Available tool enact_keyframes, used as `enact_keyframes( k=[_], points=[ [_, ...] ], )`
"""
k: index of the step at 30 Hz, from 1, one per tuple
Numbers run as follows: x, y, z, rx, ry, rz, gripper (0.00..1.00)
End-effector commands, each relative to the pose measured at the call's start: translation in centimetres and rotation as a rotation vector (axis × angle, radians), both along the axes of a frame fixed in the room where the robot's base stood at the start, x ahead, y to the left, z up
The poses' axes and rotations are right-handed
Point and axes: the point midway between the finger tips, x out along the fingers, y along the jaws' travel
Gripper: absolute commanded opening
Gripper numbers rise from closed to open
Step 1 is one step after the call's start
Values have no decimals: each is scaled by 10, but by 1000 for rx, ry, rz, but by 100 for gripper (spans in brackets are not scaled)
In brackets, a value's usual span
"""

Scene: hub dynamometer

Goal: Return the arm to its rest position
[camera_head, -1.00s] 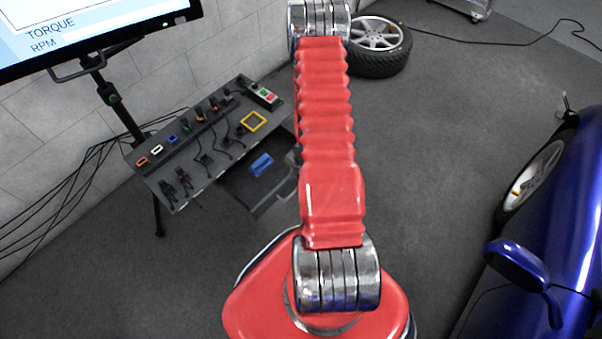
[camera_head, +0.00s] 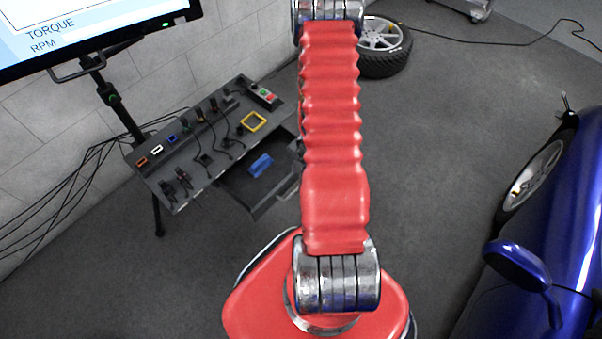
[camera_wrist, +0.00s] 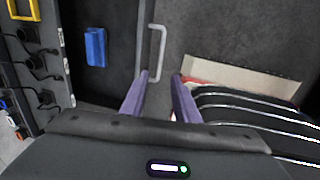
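My arm (camera_head: 332,130) stretches up the middle of the head view, with a red ribbed sleeve between two silver joints. My gripper shows only in the wrist view (camera_wrist: 161,80), where its two purple fingers stand apart with a gap between them. Nothing is seen between the fingers. The silver handle (camera_wrist: 158,55) of the open drawer is just beyond the fingertips in that view; I cannot tell whether they touch it.
A bench (camera_head: 215,178) with several plugs and cables stands at left, its open drawer (camera_head: 243,190) holding a blue block (camera_head: 261,165). A screen (camera_head: 90,30) hangs at upper left. A wheel (camera_head: 383,48) lies at the back. A blue car (camera_head: 545,260) stands at right. Grey floor between is clear.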

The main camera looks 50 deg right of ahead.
Motion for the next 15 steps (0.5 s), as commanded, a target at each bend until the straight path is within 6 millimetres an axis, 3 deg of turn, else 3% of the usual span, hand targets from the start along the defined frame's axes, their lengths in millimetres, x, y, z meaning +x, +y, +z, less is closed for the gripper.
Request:
enact_keyframes(
  k=[15],
  points=[
    [-1, -1, 0, 5, 5, -37, 28]
  ],
)
